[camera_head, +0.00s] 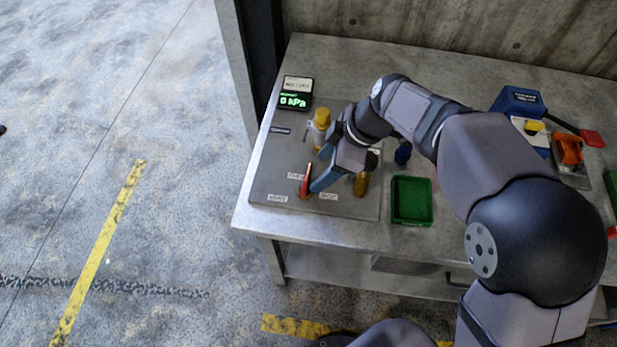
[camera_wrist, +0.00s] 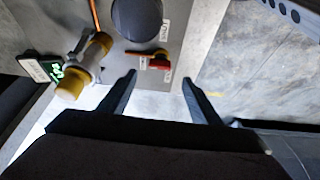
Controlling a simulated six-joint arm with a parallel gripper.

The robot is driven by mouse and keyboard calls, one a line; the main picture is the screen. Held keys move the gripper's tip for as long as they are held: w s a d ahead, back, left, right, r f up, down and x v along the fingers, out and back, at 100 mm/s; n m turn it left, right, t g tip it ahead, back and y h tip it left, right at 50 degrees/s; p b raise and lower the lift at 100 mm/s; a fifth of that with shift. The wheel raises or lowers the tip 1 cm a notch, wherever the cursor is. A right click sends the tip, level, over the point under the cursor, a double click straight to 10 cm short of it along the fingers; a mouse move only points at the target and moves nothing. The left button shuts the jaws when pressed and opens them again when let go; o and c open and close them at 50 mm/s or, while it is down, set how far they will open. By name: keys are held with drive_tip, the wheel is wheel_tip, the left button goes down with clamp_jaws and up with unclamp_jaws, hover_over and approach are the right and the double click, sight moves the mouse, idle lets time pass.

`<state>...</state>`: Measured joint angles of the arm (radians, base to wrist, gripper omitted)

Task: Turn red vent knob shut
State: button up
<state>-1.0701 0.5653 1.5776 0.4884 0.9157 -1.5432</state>
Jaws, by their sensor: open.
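The red vent knob (camera_head: 306,181) is a small red lever standing at the front left of the grey panel, among white labels. In the wrist view the red knob (camera_wrist: 158,62) lies just beyond my fingertips, roughly between them, its handle pointing left. My gripper (camera_head: 318,171) is open and empty, its blue fingers close to the right of the knob in the head view. In the wrist view the two dark fingers of my gripper (camera_wrist: 160,78) stand apart. I cannot tell whether a finger touches the knob.
A yellow-capped valve (camera_head: 321,118) stands behind my gripper, and a brass fitting (camera_head: 361,184) to its right. A display (camera_head: 293,100) reads 0 kPa. A green tray (camera_head: 411,201), a blue knob (camera_head: 403,152) and a blue device (camera_head: 517,101) are further right.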

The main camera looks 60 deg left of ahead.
sight(306, 184)
drive_tip(key=shift+p+x, duration=1.5)
drive_tip(key=shift+x, duration=2.75)
drive_tip(key=shift+c, duration=0.4)
drive_tip(key=c, duration=1)
